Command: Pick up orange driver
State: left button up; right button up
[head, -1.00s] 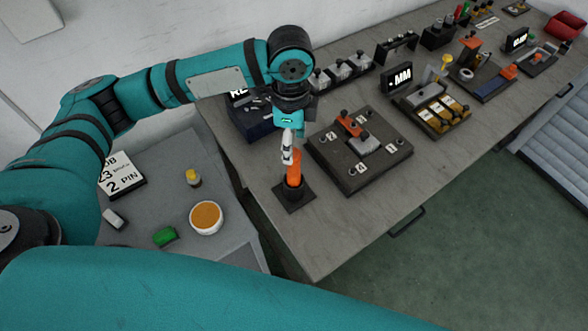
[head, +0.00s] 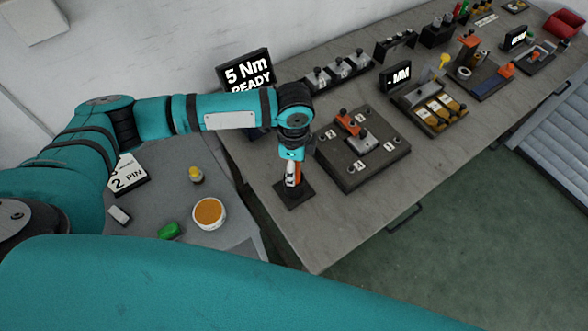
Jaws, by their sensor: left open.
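The orange driver (head: 297,179) stands upright in a dark square holder (head: 293,195) near the left end of the long grey workbench. My left gripper (head: 291,178) points down and overlaps the upper part of the driver. Its fingers are open and at the height of the driver's handle. Most of the handle is hidden behind the gripper. I cannot tell whether the fingers touch it. My right gripper is not in view.
A dark fixture plate (head: 362,172) stands just right of the driver. A "5 Nm READY" display (head: 246,73) is behind my left arm. A side table at left holds a white cup (head: 209,214), a green part (head: 168,231) and a yellow-capped part (head: 196,174). The bench front is clear.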

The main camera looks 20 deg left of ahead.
pick_arm(q)
grip_shut()
jog(key=shift+w+r, duration=0.1)
dwell(0.3)
